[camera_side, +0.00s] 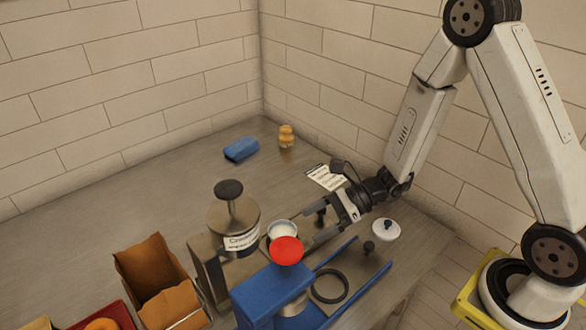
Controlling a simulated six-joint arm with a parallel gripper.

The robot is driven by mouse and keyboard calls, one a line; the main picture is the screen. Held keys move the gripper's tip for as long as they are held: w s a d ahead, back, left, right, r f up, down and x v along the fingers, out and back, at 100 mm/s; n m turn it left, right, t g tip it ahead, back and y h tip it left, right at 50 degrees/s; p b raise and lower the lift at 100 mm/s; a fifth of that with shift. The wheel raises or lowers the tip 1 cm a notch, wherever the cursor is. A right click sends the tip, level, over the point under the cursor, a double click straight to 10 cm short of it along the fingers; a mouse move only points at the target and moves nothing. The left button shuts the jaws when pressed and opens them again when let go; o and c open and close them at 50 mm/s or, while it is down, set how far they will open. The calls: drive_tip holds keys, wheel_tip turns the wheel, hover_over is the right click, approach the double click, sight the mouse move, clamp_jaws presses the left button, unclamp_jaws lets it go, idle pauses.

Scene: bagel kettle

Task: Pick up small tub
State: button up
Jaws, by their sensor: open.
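The small tub (283,230) looks like a round white cup with a bluish rim. It stands on the metal counter between a labelled canister and a red knob, and the red knob hides its lower front. My gripper (303,229) is open and reaches in from the right, its fingers pointing left toward the tub. The fingertips are close to the tub's right side. I cannot tell whether they touch it or how far they reach around it.
A canister (234,232) with a dark knob stands left of the tub. A blue device (268,296) with a red knob (286,250) stands in front. A white lid (386,230) lies right. A brown box (160,275) is front left.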

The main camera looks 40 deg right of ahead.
sight(271, 239)
drive_tip(key=shift+w+d+m+t, duration=0.2)
drive_tip(key=shift+w+m+t, duration=0.2)
drive_tip(key=shift+w+m, duration=0.1)
drive_tip(key=shift+x, duration=1.3)
drive_tip(key=shift+a+f, duration=0.1)
drive_tip(key=shift+a, duration=0.05)
drive_tip(key=shift+x, duration=2.45)
drive_tip(key=c, duration=1.2)
drive_tip(key=shift+r, duration=0.25)
